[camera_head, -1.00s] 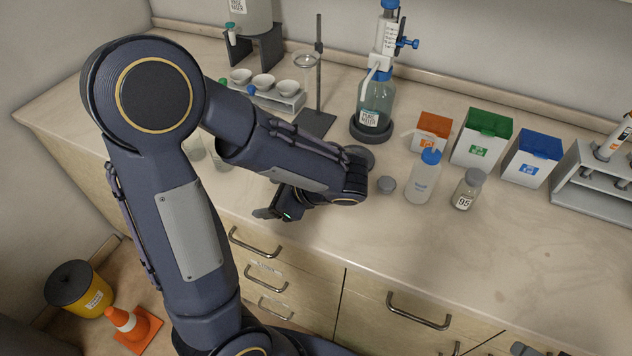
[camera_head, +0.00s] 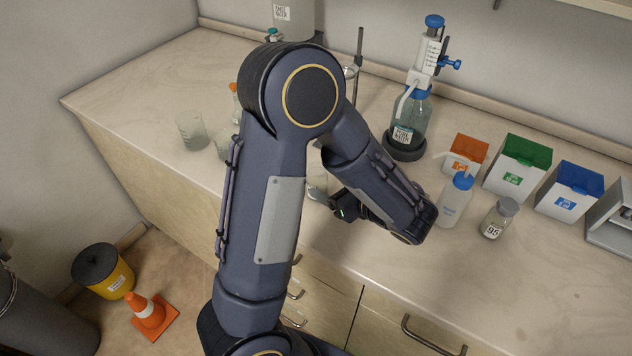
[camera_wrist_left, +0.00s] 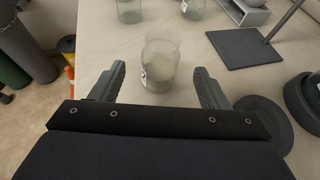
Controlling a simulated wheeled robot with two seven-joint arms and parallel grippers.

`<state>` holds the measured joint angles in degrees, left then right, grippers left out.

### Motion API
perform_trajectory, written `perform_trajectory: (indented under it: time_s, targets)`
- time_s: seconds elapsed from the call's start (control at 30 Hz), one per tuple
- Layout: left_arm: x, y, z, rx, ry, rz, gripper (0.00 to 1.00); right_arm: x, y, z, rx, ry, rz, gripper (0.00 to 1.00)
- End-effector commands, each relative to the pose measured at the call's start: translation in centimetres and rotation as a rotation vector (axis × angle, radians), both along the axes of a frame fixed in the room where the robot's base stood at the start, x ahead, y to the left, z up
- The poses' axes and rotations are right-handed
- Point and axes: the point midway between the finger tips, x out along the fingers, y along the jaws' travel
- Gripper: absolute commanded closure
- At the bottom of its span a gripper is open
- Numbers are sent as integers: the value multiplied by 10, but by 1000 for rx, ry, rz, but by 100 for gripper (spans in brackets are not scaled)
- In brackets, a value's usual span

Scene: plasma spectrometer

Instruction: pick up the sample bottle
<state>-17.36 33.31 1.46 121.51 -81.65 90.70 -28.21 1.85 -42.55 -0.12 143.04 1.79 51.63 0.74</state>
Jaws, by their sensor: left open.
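A clear, open-topped glass jar (camera_wrist_left: 160,62) with a white label on its left side stands upright in the left wrist view. It also shows in the head view (camera_head: 317,184), partly behind my arm. My left gripper (camera_head: 338,203) is low over the counter beside it. A lidded bottle labelled 95 (camera_head: 497,219) stands farther right. I cannot tell for certain which one is the sample bottle. My right gripper is not in view.
A stand base (camera_wrist_left: 246,49), a dark round disc (camera_wrist_left: 265,121) and the dispenser bottle (camera_head: 410,115) are close by. A wash bottle (camera_head: 455,203) stands right of my arm. Glass beakers (camera_head: 191,131) are to the left. The counter's front right is clear.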

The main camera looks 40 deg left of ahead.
Motion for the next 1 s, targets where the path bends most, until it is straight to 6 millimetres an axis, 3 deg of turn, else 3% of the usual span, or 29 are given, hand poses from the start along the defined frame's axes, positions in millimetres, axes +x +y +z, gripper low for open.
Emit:
perform_trajectory:
  time_s: [0.17, 0.63, 0.93, 1.0]
  targets:
    - [6, 9, -4, 20, 8, -18, 31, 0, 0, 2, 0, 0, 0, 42]
    - [13, 66, -23, 17, 9, -16, 31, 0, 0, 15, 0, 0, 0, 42]
    - [15, 71, -26, 18, 7, -19, 31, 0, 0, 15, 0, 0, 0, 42]
    - [15, 71, -26, 18, 7, -19, 39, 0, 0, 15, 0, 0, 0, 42]
